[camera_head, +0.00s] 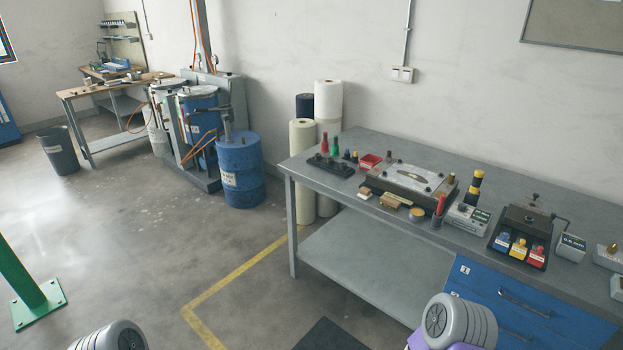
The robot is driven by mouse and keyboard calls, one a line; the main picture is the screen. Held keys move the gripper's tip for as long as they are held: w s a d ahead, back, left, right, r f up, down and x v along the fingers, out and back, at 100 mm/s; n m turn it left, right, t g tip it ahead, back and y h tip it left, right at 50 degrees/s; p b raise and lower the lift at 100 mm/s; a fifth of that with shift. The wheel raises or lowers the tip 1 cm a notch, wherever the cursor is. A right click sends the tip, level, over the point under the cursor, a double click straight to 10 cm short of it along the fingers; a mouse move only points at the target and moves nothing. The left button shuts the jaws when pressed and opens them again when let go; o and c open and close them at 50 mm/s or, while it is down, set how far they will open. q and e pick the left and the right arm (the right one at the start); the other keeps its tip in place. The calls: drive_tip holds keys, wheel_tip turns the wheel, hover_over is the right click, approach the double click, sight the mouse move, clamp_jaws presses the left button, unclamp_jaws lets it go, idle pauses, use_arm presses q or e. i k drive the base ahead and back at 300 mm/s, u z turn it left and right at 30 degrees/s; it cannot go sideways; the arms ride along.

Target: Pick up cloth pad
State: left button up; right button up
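I cannot pick out a cloth pad for certain. Small tan pieces (390,201) lie on the grey workbench (340,147) at the front edge of a flat metal fixture (408,180). They are too small to tell whether one is cloth. Neither gripper shows in the head view. Only grey rounded parts of my own arms show at the bottom edge, left and right of centre.
A tray of coloured bottles (519,247) sits further right. A blue drum (240,168) stands left of the bench. A green post (27,285) is at far left. Floor between is open.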

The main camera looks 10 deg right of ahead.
sight(365, 193)
drive_tip(key=u, duration=0.25)
drive_tip(key=i, duration=1.75)
drive_tip(key=z, duration=0.5)
